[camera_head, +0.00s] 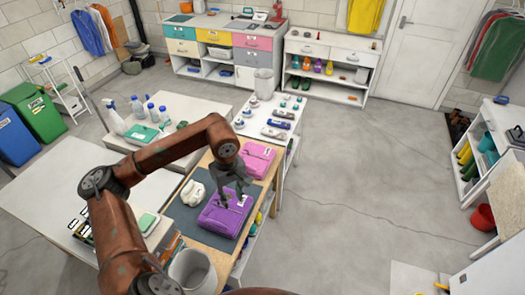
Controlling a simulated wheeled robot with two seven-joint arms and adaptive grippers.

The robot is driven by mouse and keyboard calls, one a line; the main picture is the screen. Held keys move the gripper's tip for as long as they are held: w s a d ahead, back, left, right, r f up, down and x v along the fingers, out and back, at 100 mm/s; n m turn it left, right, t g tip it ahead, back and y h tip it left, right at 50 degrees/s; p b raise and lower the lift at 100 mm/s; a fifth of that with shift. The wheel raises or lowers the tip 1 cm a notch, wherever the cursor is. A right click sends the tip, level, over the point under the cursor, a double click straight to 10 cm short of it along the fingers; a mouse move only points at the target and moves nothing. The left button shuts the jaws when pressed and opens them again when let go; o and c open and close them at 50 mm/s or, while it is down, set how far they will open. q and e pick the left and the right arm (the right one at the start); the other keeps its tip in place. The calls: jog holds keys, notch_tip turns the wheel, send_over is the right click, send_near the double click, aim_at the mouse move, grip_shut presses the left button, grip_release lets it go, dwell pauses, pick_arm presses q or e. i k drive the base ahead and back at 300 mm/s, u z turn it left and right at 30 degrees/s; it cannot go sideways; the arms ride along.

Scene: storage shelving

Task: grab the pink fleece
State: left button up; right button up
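A folded purple garment (218,221) lies nearer on the same mat. My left gripper (232,202) points down over the far part of the purple garment, on the near side of the pink fleece. Its fingers are spread with nothing visibly between them; whether they touch the purple garment I cannot tell. The wrist and gripper cover part of the pink fleece's near left edge. My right gripper is not in view.
A white lumpy item (193,193) lies left of the purple garment. A grey bin (193,271) stands at the table's near end. White tables with spray bottles (116,119) and small items adjoin at the left and back. Floor to the right is open.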

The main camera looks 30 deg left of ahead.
aim_at(259, 160)
jog(key=i, duration=2.85)
jog(key=u, duration=3.7)
